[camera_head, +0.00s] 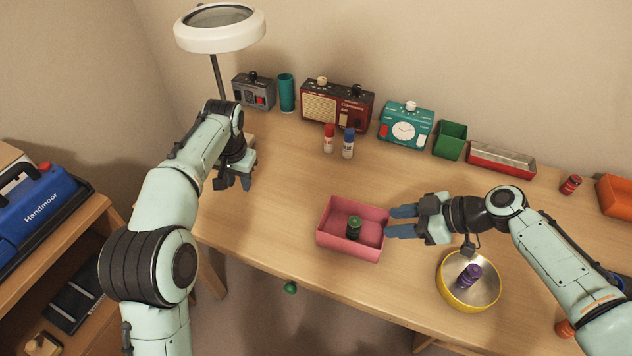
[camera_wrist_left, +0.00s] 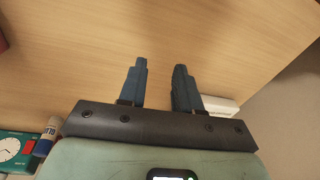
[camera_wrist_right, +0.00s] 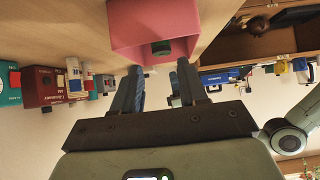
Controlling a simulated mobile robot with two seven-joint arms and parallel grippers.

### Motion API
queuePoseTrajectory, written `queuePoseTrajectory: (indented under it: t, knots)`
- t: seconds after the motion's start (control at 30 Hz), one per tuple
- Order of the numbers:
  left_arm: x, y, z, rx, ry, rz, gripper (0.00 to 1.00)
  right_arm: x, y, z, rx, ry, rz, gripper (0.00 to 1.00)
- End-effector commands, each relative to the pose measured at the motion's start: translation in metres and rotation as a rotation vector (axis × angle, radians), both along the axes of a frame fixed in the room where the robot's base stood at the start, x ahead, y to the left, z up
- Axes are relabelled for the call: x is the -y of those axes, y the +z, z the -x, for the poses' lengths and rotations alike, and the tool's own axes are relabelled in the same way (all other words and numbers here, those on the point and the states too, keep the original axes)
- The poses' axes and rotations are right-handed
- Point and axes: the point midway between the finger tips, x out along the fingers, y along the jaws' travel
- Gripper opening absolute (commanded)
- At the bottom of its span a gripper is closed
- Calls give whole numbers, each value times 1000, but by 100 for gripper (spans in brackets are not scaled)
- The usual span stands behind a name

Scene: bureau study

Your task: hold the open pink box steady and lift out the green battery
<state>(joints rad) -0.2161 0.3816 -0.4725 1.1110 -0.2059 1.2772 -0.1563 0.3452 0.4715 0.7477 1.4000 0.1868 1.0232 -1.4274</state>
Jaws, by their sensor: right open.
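The open pink box (camera_head: 337,243) sits on the desk near its front edge. The green battery (camera_head: 353,227) stands upright inside it. My right gripper (camera_head: 389,221) is open and empty, its fingertips at the box's right wall; I cannot tell whether they touch it. The right wrist view shows the pink box (camera_wrist_right: 145,22) just beyond the fingertips (camera_wrist_right: 159,66), with the battery's dark green end (camera_wrist_right: 160,47) inside. My left gripper (camera_head: 240,184) points down over the left of the desk, apart from the box. In the left wrist view its fingers (camera_wrist_left: 160,64) are apart and empty.
A yellow bowl (camera_head: 450,291) holding a purple battery (camera_head: 468,275) stands right of the box, below my right wrist. The desk left of the box is clear.

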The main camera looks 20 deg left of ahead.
Motion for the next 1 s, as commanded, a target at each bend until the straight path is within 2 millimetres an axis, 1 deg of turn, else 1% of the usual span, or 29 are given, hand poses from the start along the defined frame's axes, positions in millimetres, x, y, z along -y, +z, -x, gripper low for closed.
queuePoseTrajectory:
  t: [0.03,0.07,0.1,0.17,0.2,0.3,0.4,0.5,0.57,0.67,0.77,1.0]
  knots:
    - [32,9,-7,-6,-23,19,33,0,0,0,0,0,0,43]
    - [49,14,-10,-12,-30,30,33,0,0,0,0,0,0,43]
    - [72,20,-12,-22,-40,43,33,0,0,0,0,0,0,43]
    - [103,31,-12,-36,-54,60,33,0,0,0,0,0,0,43]
    - [123,37,-12,-45,-63,69,33,0,0,0,0,0,0,43]
    - [164,52,-7,-68,-78,87,33,0,0,0,0,0,0,43]
    - [194,63,0,-86,-89,96,33,0,0,0,0,0,0,43]
    - [211,70,4,-97,-95,101,33,0,0,0,0,0,0,43]
    - [216,71,6,-101,-97,103,33,0,0,0,0,0,0,43]
    - [219,68,7,-105,-97,103,33,0,0,0,0,0,0,43]
    - [219,56,8,-108,-96,103,33,0,0,0,0,0,0,43]
    - [219,9,8,-109,-97,102,33,0,0,0,0,0,0,43]
